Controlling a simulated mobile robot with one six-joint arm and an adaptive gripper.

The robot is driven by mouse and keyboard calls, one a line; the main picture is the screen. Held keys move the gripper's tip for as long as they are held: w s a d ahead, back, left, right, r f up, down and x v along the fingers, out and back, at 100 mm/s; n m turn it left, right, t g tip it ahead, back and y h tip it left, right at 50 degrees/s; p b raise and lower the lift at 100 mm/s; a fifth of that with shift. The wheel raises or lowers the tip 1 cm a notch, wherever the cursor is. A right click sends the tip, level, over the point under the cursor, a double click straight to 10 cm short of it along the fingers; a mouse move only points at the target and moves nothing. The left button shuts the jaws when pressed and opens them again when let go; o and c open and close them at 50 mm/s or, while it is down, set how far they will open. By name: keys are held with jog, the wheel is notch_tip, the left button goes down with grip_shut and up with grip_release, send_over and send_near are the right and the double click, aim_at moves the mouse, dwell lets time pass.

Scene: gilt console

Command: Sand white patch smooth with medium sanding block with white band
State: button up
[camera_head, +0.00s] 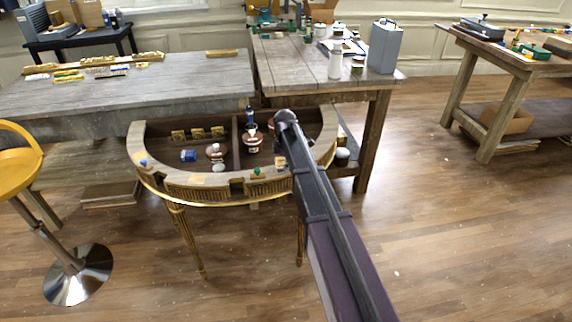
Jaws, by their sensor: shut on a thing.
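The half-round console (150,178) has a pale grey-beige rim, gilt front and open brown interior. My arm reaches in from the lower right to its right side. My gripper (280,152) is small and dark, low over the rim's right front, and mostly hidden by the arm. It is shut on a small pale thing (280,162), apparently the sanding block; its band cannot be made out. Whether it touches the rim is unclear. A whitish spot (218,168) at the inner front, left of the gripper, may be the white patch.
Inside the console are a blue item (188,156) and two brown-and-white items (215,151) (252,141). A green item (257,172) sits on the front rim. Workbenches (140,85) (300,62) stand close behind; a yellow stool (14,165) is left. Floor at right is open.

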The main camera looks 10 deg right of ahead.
jog(key=shift+f, duration=0.1)
dwell(0.4)
jog(key=shift+d, duration=0.15)
jog(key=shift+w+d, duration=0.2)
jog(key=shift+d, duration=0.35)
jog(key=shift+w+a+r, duration=0.1)
jog(key=shift+r, duration=0.1)
jog(key=shift+s+a+f, duration=0.15)
jog(key=shift+s+a, duration=0.15)
jog(key=shift+a, duration=0.3)
